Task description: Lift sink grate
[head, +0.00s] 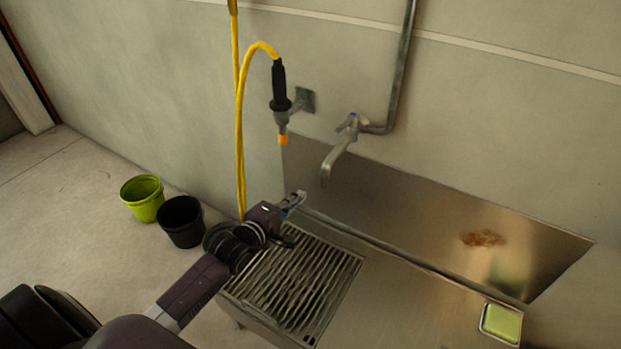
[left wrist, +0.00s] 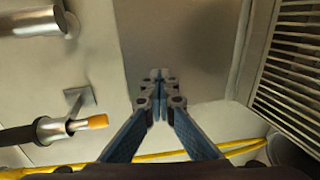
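The sink grate (head: 305,278) is a slatted metal panel lying flat over the left part of the steel sink in the head view. It also shows at the right edge of the left wrist view (left wrist: 291,70). My left gripper (head: 298,198) is above the grate's back edge, near the wall, and my arm hides the grate's back left corner. In the left wrist view its fingertips (left wrist: 159,78) meet, with nothing seen between them. It appears apart from the grate. My right gripper is in neither view.
A faucet (head: 340,158) and a spray nozzle (head: 280,95) on a yellow hose (head: 239,120) hang close behind my left gripper. A green sponge in a dish (head: 501,323) sits at right. Green (head: 143,200) and black (head: 181,222) buckets stand on the floor at left.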

